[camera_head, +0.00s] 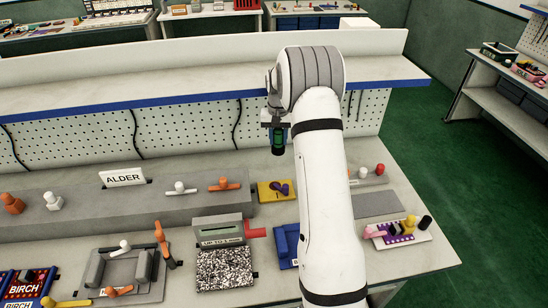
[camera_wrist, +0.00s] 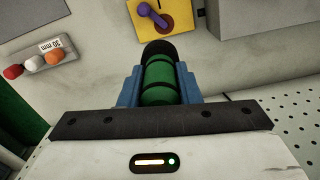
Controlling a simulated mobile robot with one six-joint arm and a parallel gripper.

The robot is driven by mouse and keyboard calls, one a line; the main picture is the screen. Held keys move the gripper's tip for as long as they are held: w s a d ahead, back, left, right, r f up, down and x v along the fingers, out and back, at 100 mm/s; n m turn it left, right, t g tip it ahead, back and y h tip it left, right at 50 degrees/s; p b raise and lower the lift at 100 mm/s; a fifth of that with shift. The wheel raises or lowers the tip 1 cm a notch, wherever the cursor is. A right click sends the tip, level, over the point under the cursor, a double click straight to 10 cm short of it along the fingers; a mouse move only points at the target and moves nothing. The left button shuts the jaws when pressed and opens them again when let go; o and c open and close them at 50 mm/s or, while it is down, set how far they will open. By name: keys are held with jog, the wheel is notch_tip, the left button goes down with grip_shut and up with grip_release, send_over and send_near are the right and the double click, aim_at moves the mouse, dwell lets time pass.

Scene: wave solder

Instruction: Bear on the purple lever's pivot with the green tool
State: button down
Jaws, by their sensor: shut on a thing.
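My gripper (camera_head: 277,135) is shut on the green tool (camera_head: 278,146), a green cylinder with a dark end. In the wrist view the tool (camera_wrist: 158,82) sits between the blue fingers of my gripper (camera_wrist: 160,88), its black tip pointing away from me. The purple lever (camera_wrist: 152,15) is mounted on a yellow plate (camera_wrist: 178,14) just beyond the tip in that view. In the head view the purple lever (camera_head: 283,188) lies on the yellow plate (camera_head: 266,193), below the raised tool. The tool appears apart from the lever.
A grey block with red, white and orange knobs (camera_wrist: 39,58) stands left in the wrist view. A pegboard (camera_head: 180,125) rises behind the bench. An ALDER sign (camera_head: 123,177), a speckled box (camera_head: 224,268) and a blue block (camera_head: 286,244) stand around the plate.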

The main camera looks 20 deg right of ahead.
jog(key=shift+a+f, duration=0.3)
jog(key=shift+a, duration=0.05)
jog(key=shift+a+f+b, duration=0.15)
jog(key=shift+f+b, duration=0.2)
jog(key=shift+b, duration=0.2)
notch_tip(320, 180, down, 8)
jog(key=b, duration=0.7)
jog(key=shift+b, duration=0.4)
jog(key=shift+r, duration=0.15)
jog(key=b, duration=0.4)
send_over(275, 185)
jog(key=shift+f, duration=3.5)
jog(key=shift+f+b, duration=0.6)
jog(key=shift+f, duration=0.05)
